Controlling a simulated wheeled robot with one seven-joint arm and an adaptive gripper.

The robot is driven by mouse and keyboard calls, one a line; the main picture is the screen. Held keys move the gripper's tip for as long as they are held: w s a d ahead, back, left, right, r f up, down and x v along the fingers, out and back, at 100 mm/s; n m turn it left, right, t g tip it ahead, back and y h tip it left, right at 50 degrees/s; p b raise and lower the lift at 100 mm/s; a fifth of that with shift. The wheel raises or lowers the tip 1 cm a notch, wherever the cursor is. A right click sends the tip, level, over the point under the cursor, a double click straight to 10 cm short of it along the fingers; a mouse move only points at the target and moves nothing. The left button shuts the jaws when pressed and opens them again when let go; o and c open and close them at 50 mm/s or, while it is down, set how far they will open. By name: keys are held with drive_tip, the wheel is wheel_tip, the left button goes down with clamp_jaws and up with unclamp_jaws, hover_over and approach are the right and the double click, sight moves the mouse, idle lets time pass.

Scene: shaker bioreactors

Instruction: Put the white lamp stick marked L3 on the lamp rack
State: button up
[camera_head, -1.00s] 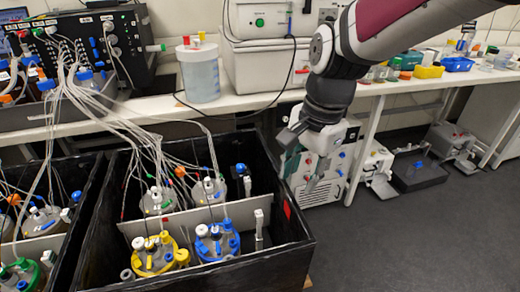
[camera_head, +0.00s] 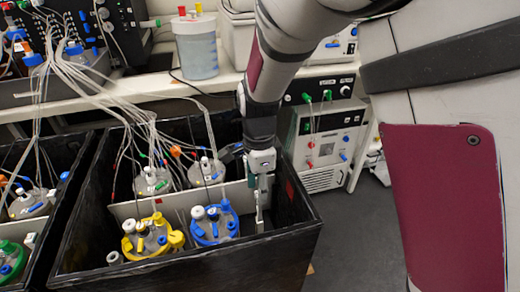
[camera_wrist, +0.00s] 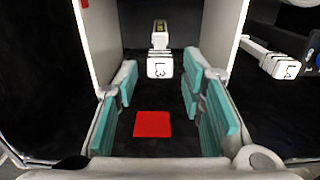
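A white lamp stick (camera_wrist: 160,68) stands in the front compartment of the black box; its marked top faces the wrist camera, but I cannot read the mark surely. In the head view its lower part (camera_head: 260,215) shows below my gripper. My gripper (camera_head: 259,182) points down into the box at its right end. In the wrist view my gripper (camera_wrist: 160,84) is open, teal pads apart, with the stick's top in line with the gap; I cannot tell if it is between the pads. A second white marked stick (camera_wrist: 280,64) lies to the right. I cannot pick out the lamp rack.
The black box (camera_head: 190,268) holds a vessel with a blue ring (camera_head: 214,224) just left of my gripper and one with a yellow ring (camera_head: 150,238). A pale divider (camera_head: 176,202) crosses the box. Several tubes run from the vessels toward the bench. A red square (camera_wrist: 152,124) shows in the wrist view.

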sight(259, 220)
wheel_tip(259, 220, down, 10)
drive_tip(key=shift+r+b, duration=0.25)
drive_tip(key=shift+b, duration=1)
drive_tip(key=shift+c, duration=0.6)
clamp_jaws()
drive_tip(key=shift+r+p, duration=2.5)
drive_tip(key=shift+p, duration=0.5)
drive_tip(key=shift+r+p, duration=1.4)
drive_tip(key=shift+p, duration=0.1)
